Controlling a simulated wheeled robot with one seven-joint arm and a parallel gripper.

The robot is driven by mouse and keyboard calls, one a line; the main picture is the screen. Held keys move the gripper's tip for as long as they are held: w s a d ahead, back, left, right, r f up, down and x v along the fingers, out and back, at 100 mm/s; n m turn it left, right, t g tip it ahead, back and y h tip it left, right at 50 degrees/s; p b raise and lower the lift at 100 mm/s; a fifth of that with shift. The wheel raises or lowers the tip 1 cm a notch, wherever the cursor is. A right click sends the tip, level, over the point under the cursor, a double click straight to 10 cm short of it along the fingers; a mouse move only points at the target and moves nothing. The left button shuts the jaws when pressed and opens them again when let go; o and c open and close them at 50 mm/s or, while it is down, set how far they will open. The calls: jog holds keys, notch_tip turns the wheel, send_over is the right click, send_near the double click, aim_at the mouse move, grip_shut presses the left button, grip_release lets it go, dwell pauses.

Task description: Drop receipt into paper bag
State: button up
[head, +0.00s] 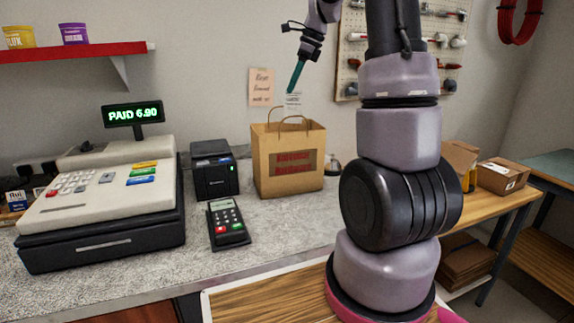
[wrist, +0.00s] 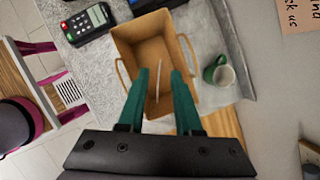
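The brown paper bag (head: 289,168) stands upright and open on the counter, with a red printed label and looped handles. The white printed receipt (head: 293,101) hangs just under my fingertips, above the bag's mouth. In the wrist view the receipt (wrist: 158,84) shows as a thin pale strip, nearly edge-on, in the gap between the fingers. My gripper (head: 292,90) points down above the bag with teal fingers. In the wrist view my gripper (wrist: 161,70) has its fingertips apart over the bag's opening (wrist: 150,47), and neither finger clearly touches the receipt.
A cash register (head: 105,205) reading PAID 6.90, a black printer (head: 215,170) and a card terminal (head: 228,222) stand left of the bag. Cardboard boxes (head: 503,175) sit at the right.

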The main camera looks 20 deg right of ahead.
jog(key=shift+r, duration=0.1)
jog(key=v, duration=1)
jog(key=shift+r, duration=0.3)
jog(key=shift+d, duration=0.1)
jog(key=s+a+f+n+t, duration=0.1)
jog(key=s+a+n, duration=0.3)
jog(key=s+n, duration=0.2)
jog(key=s+a+f+n+t+h, duration=0.1)
jog(key=s+a+f+n+t, duration=0.1)
jog(key=s+a+n, duration=0.2)
jog(key=s+a+f+n+t+h, duration=0.1)
jog(key=s+a+f+n+t, duration=0.1)
jog(key=s+a+n, duration=0.3)
jog(key=s+n, duration=0.4)
jog(key=s, duration=0.6)
jog(key=shift+s+n, duration=0.35)
jog(key=shift+n, duration=0.05)
